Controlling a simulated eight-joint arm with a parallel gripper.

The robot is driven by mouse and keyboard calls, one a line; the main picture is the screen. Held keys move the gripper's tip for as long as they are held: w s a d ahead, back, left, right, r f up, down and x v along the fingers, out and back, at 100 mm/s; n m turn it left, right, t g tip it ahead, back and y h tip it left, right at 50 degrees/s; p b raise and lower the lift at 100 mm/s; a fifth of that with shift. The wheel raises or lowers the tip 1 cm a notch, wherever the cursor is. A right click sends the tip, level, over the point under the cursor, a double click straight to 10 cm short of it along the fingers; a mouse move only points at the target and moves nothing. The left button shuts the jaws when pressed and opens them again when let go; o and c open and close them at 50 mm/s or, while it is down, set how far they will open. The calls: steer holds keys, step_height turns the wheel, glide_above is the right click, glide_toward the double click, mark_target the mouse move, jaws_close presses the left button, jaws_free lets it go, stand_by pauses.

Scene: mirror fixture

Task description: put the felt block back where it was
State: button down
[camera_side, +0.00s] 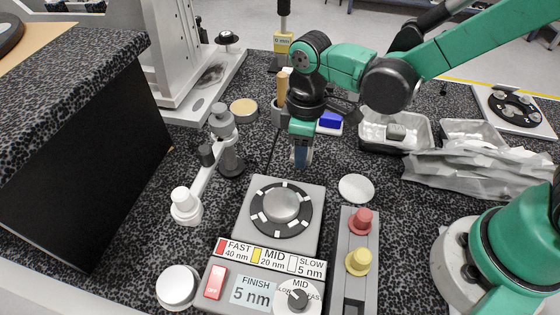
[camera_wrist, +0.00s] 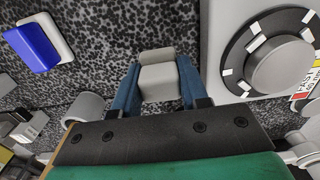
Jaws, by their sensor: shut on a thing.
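My gripper (camera_wrist: 160,88) is shut on a light grey block, which I take to be the felt block (camera_wrist: 158,80). The block sits between the two blue fingers in the wrist view. In the side view my gripper (camera_side: 301,155) points down above the speckled bench, just behind the machine with the round turntable (camera_side: 281,207). The block is hard to make out there. In the wrist view the turntable (camera_wrist: 282,65) is to the right of my gripper.
A blue block on a white base (camera_side: 330,122) stands behind my gripper. Metal trays (camera_side: 372,143) and a crumpled grey bag (camera_side: 480,170) lie to the right. A white disc (camera_side: 356,188), red knob (camera_side: 360,221) and yellow knob (camera_side: 358,261) are nearby. A jointed grey arm (camera_side: 207,178) stands left.

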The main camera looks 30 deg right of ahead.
mark_target(301, 172)
steer(key=shift+f, duration=1.7)
steer(key=shift+f, duration=0.15)
steer(key=shift+c, duration=2.3)
jaws_free()
